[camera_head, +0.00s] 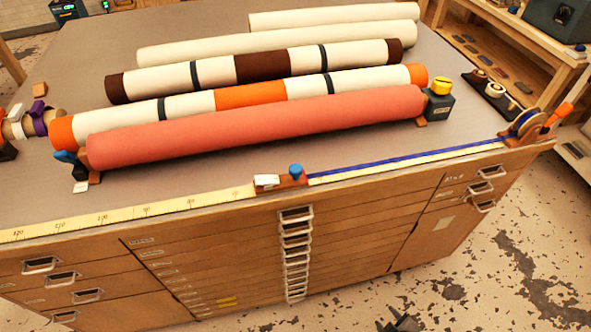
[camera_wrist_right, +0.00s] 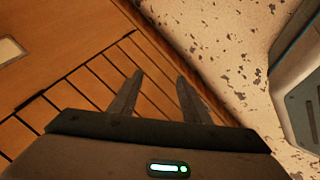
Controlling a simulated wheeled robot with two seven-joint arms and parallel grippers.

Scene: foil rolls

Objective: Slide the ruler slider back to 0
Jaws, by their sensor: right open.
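The ruler (camera_head: 200,201) is a pale yellow strip along the front edge of the cabinet top. Its readable numbers fall from left to right; I cannot read the 0 mark. The slider (camera_head: 293,182), a brown block with a white label and a blue knob (camera_head: 295,171), sits near the middle of the ruler. A blue band runs from it to the right end. My right gripper (camera_head: 403,322) shows at the bottom edge, in front of the cabinet and well below the slider. In the right wrist view (camera_wrist_right: 158,85) its fingers are apart and empty. My left gripper is not seen.
Several rolls, including a red one (camera_head: 255,127), lie behind the ruler. A round holder with an orange handle (camera_head: 559,114) stands at the ruler's right end. Drawer handles (camera_head: 296,214) stick out from the cabinet front. The floor in front at right is open.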

